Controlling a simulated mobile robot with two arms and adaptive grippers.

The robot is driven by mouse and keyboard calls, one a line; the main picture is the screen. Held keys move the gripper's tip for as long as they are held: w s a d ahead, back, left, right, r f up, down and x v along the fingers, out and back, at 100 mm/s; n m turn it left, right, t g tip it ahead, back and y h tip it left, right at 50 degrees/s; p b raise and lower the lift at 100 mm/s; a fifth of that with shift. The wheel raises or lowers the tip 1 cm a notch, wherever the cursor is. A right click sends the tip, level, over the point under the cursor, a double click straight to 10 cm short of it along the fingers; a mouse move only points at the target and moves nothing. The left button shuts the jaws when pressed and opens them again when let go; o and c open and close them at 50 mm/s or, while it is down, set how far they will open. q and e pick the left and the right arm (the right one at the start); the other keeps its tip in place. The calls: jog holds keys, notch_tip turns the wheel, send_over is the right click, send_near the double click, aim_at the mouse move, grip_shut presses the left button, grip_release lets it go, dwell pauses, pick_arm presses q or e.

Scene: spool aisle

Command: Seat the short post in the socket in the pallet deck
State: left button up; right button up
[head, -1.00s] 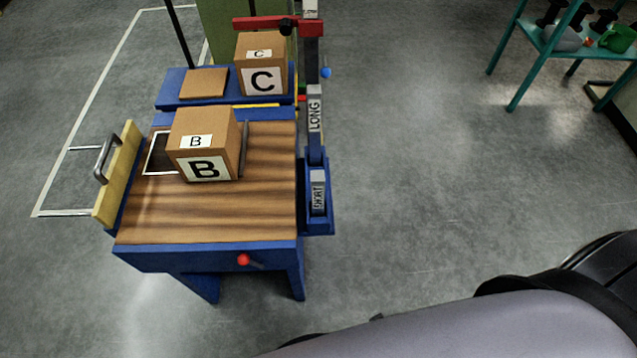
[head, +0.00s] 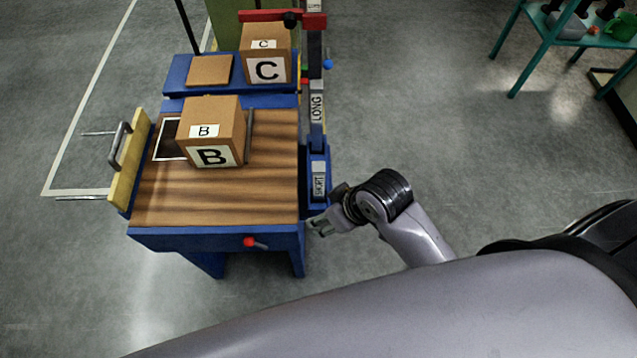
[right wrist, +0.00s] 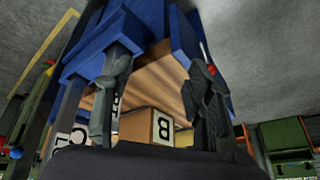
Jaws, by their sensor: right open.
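The short post (head: 319,185), a grey piece labelled SHORT, stands in a blue holder on the right side of the wooden-topped pallet deck (head: 215,205). A white-outlined dark square (head: 168,140), possibly the socket, lies on the deck, partly hidden by box B. My right gripper (head: 318,222) is open and empty, just in front of the short post near the deck's front right corner, apart from the post as far as I see. In the right wrist view its fingers (right wrist: 160,88) are spread, with a partly hidden label behind one. My left gripper is not in view.
Box B (head: 212,135) stands on the deck and box C (head: 265,65) behind it. The long post (head: 316,107) stands behind the short one. A yellow board (head: 130,160) with a handle edges the left. A red knob (head: 249,242) sticks out in front.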

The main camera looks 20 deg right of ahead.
jog(key=w+a+r+n+y, duration=0.2)
jog(key=w+a+r+n, duration=0.3)
jog(key=a, duration=0.2)
jog(key=n+g+h, duration=0.4)
jog(key=n+h, duration=0.1)
send_near(315, 167)
notch_tip(315, 167, down, 9)
jog(key=shift+f+p, duration=0.1)
jog(key=shift+p, duration=0.95)
jog(key=shift+d+f+p, duration=0.2)
jog(key=shift+f+p, duration=0.5)
jog(key=shift+f, duration=1.95)
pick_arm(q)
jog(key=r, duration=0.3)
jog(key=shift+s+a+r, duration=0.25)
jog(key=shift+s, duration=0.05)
pick_arm(e)
jog(key=shift+c, duration=0.4)
grip_shut()
